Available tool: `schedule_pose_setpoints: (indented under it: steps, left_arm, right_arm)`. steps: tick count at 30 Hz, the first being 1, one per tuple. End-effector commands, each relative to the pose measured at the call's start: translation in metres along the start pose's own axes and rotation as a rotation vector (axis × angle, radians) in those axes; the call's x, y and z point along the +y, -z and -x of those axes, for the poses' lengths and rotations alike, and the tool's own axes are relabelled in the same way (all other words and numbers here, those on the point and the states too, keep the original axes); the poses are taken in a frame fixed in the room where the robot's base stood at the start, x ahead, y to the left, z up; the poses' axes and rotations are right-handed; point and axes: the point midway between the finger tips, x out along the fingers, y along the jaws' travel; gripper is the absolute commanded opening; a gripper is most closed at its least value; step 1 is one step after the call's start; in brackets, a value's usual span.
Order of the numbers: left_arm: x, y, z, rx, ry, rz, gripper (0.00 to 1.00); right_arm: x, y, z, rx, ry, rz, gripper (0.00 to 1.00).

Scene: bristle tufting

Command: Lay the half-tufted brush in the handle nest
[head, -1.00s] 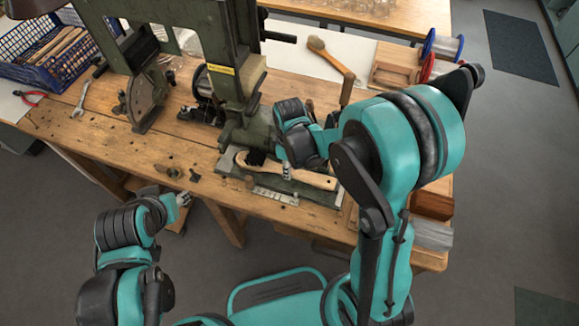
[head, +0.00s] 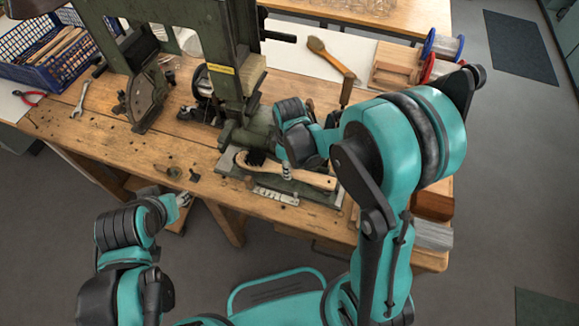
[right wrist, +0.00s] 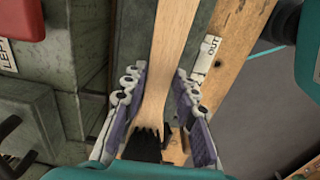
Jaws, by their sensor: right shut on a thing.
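The half-tufted brush (head: 312,178) has a pale wooden handle and dark bristles at its left end. My right gripper (head: 287,172) is shut on it, over the grey-green plate (head: 230,168) at the foot of the machine. In the right wrist view the brush handle (right wrist: 174,45) runs between the two fingers of the gripper (right wrist: 160,112), with dark tufts near the bottom. The handle nest cannot be told apart from the plate, and I cannot tell whether the brush touches it. My left gripper (head: 183,199) is off the bench's front edge, apart from the brush; its jaws are too small to judge.
The green machine (head: 215,45) stands behind the brush. A label reading OUT (right wrist: 208,52) is beside the handle. A blue crate (head: 50,55), pliers (head: 30,97) and a wrench (head: 80,98) are at left.

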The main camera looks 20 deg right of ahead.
Motion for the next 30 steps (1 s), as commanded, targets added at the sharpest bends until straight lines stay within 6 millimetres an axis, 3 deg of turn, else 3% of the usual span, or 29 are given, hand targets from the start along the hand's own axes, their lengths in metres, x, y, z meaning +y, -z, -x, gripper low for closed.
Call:
schedule_pose_setpoints:
  steps: [17, 18, 20, 26, 28, 30]
  left_arm:
    - [0.0000, -0.0051, -0.0072, 0.000, 0.000, 0.000, 0.40]
    - [0.0000, -0.0047, -0.0066, 0.000, 0.000, 0.000, 0.40]
    - [0.0000, -0.0046, -0.0064, 0.000, 0.000, 0.000, 0.40]
    - [0.0000, -0.0045, -0.0064, 0.000, 0.000, 0.000, 0.40]
    - [0.0000, -0.0046, -0.0064, 0.000, 0.000, 0.000, 0.40]
    - [0.0000, -0.0046, -0.0064, 0.000, 0.000, 0.000, 0.40]
  right_arm:
    - [0.0000, 0.0000, -0.0094, 0.000, 0.000, 0.000, 0.00]
    - [0.0000, 0.0000, -0.0087, 0.000, 0.000, 0.000, 0.39]
    - [0.0000, 0.0000, -0.0085, 0.000, 0.000, 0.000, 0.52]
    - [0.0000, 0.0000, -0.0084, 0.000, 0.000, 0.000, 0.52]
    - [0.0000, 0.0000, -0.0084, 0.000, 0.000, 0.000, 0.66]
    - [0.0000, 0.0000, -0.0084, 0.000, 0.000, 0.000, 0.70]
